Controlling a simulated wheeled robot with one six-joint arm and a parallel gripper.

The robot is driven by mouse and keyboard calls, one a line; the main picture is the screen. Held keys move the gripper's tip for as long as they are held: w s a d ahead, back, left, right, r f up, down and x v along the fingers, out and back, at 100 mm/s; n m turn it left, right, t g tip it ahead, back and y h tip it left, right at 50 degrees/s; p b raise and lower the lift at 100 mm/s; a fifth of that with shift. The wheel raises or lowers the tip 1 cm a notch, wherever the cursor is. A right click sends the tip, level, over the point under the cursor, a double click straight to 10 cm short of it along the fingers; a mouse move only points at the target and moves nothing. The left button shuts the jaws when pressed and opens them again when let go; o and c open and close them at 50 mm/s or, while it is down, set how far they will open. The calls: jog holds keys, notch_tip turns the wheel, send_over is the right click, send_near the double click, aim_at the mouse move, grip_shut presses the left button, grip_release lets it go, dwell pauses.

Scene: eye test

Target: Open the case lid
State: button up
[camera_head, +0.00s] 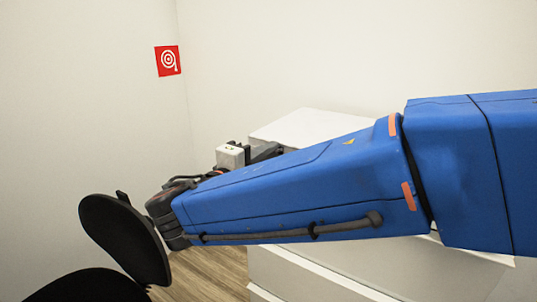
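My blue arm reaches across the view from the right and covers much of the middle. At its far end, a small pale box-shaped part and dark parts of my gripper (264,151) show just above the arm. The fingertips are mostly hidden, so I cannot tell whether they are open or shut. A white flat-topped box shape (308,125) stands behind the arm, right of the gripper. I cannot tell whether it is the case. No lid, seam or handle can be made out, and its lower part is hidden by the arm.
A white cabinet-like unit (300,276) with a horizontal ledge stands below the arm. A black chair (125,238) is at the lower left, close to the arm's wrist end. Bare wood floor (212,272) shows between them. A red sign (168,61) hangs on the pale wall.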

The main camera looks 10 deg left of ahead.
grip_shut()
dwell(1.2)
